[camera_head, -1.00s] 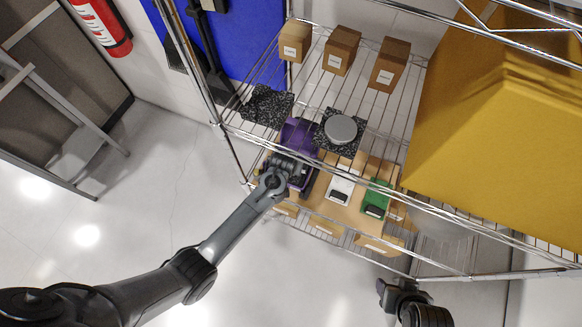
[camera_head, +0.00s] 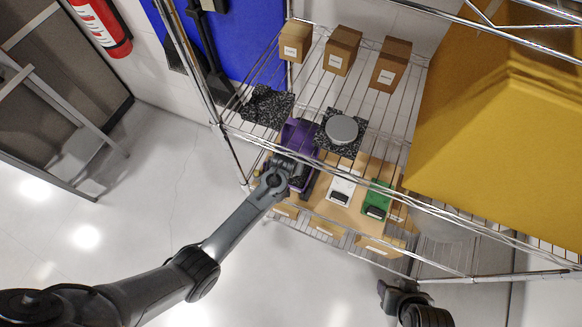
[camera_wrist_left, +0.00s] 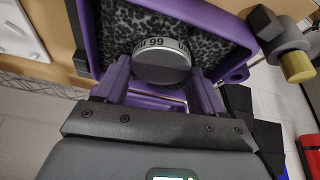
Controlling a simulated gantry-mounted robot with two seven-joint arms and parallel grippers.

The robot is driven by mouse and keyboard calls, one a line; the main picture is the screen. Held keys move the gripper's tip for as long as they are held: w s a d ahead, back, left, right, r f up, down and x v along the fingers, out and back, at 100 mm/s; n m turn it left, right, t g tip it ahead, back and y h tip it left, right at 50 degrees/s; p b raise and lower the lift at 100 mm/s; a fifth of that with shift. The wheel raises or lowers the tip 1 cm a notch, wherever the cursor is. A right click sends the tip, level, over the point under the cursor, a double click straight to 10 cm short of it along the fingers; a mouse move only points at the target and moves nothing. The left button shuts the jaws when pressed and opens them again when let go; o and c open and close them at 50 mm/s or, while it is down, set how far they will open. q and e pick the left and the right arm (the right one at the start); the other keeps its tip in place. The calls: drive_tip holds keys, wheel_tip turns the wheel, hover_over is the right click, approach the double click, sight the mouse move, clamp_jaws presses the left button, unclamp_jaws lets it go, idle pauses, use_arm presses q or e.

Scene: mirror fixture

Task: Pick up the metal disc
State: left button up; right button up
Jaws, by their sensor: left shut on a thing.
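A dark grey metal disc (camera_wrist_left: 162,67) with a pale, marked rim shows in the left wrist view, over a purple tray (camera_wrist_left: 226,37) with a speckled lining. My left gripper (camera_wrist_left: 164,84) has a finger at each side of the disc and is shut on it. In the head view my left gripper (camera_head: 277,174) is at the purple tray (camera_head: 299,137); its fingertips are hard to see. Another grey round disc (camera_head: 342,129) lies on a speckled black pad (camera_head: 324,142) to the right. My right gripper (camera_head: 385,290) is low, below the shelf; its jaws are unclear.
Wire shelf bars and a post (camera_head: 240,168) stand close to my left arm. Three brown boxes (camera_head: 388,65) stand at the back. A white device (camera_head: 341,187) and a green one (camera_head: 376,199) are to the right of the gripper. Another speckled pad (camera_head: 268,106) lies at left.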

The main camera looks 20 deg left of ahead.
use_arm(q)
drive_tip(key=shift+s+d+f, duration=0.15)
drive_tip(key=shift+s+f, duration=0.05)
drive_tip(key=shift+s, duration=0.05)
